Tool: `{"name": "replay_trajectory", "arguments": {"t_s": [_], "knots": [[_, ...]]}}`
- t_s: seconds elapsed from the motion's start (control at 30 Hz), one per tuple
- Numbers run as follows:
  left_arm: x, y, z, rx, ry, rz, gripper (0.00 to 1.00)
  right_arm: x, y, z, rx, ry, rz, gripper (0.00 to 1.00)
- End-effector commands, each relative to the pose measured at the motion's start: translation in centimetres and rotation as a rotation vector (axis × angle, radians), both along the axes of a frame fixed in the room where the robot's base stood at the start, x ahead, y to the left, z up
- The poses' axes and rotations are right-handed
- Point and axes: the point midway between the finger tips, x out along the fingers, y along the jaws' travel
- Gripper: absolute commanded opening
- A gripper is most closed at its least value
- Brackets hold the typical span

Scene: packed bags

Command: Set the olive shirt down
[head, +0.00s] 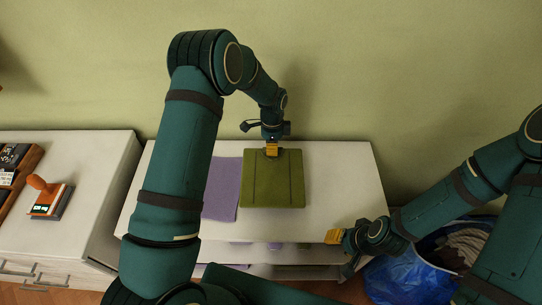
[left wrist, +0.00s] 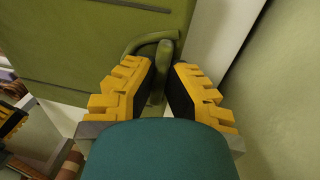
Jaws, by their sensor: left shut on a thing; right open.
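The olive shirt (head: 272,180) is a flat folded square over the white shelf top, right of a purple folded cloth (head: 222,188). My left gripper (head: 272,151) is at the middle of its back edge, shut on a fold of it. In the left wrist view, the olive fabric (left wrist: 90,45) fills the upper left, and a fold sits between the yellow fingers (left wrist: 160,95). I cannot tell whether the shirt rests fully on the top or hangs slightly above it. My right gripper (head: 334,237) is open and empty near the shelf's front right corner.
The white shelf top (head: 345,180) is bare right of the shirt. Purple things show on the shelf below. A blue bag (head: 395,282) with clothes stands on the floor at the right. A white cabinet (head: 88,190) at the left holds a small orange-topped object (head: 42,186).

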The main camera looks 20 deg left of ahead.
Motion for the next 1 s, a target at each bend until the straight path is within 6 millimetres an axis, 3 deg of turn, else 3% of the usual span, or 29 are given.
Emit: {"name": "replay_trajectory", "arguments": {"t_s": [0.3, 0.6, 0.63, 0.67, 1.0], "knots": [[0.0, 0.0, -3.6, -0.001, 0.000, 0.001, 0.00, -0.2, 0.0, -0.5, 0.001, 0.004, 0.003, 0.47], [0.0, 0.0, -3.8, -0.001, -0.001, 0.001, 0.00, -0.2, 0.0, -0.6, 0.001, 0.004, 0.004, 0.47], [0.0, 0.0, -3.7, -0.001, -0.001, 0.001, 0.22, -0.2, 0.0, -0.6, 0.001, 0.004, 0.004, 0.47], [0.0, 0.0, -3.7, -0.001, -0.001, 0.001, 0.33, -0.2, 0.0, -0.6, 0.001, 0.004, 0.004, 0.47], [0.0, 0.0, -3.6, 0.000, 0.000, 0.001, 0.34, -0.2, 0.0, -0.5, 0.001, 0.004, 0.003, 0.47]]}}
